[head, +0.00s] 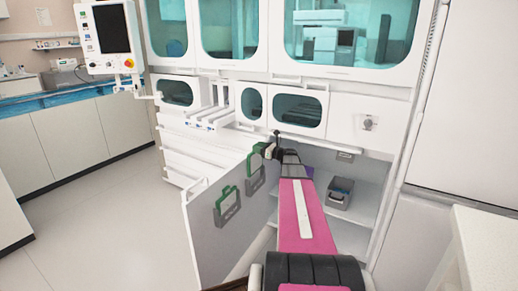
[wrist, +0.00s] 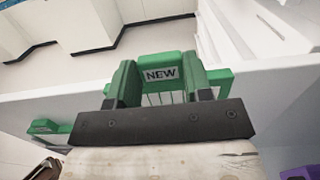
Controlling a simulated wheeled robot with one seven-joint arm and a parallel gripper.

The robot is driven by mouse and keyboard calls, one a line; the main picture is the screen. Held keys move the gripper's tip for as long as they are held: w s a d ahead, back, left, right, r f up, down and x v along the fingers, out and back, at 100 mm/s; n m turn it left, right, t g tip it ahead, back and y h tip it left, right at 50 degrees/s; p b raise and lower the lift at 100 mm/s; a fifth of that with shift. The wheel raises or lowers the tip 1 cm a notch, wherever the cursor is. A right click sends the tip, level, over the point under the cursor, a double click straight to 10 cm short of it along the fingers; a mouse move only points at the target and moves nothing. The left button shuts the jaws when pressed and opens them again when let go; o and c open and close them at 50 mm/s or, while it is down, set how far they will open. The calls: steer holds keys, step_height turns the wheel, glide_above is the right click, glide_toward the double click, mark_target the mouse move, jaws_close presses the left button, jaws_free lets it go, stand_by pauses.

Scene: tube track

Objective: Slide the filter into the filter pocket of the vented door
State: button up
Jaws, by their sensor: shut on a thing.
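The vented door (head: 205,235) stands swung open, a light grey panel below the cabinet front. My gripper (head: 268,150) is at the door's top edge, near its hinge side. In the wrist view my gripper (wrist: 158,85) is shut on the green filter (wrist: 160,58), which has a "NEW" label facing me. Pale ribs show just under the label. A grey filter pocket (head: 256,186) with green in it is on the door below my gripper. Another pocket (head: 228,214) holding a green-handled filter (head: 228,192) is nearer the door's free edge. I cannot tell how the held filter sits against its pocket.
The open cabinet (head: 375,185) behind my arm has a grey bin (head: 340,195) on its shelf. A purple thing (wrist: 299,172) shows low in the wrist view. A white rack (head: 208,115) juts out above the door. The floor (head: 110,220) at left is clear.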

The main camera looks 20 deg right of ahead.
mark_target(257, 155)
steer(key=shift+f, duration=0.4)
steer(key=shift+f, duration=0.85)
stand_by(0.4)
steer(key=shift+f, duration=1.35)
stand_by(0.4)
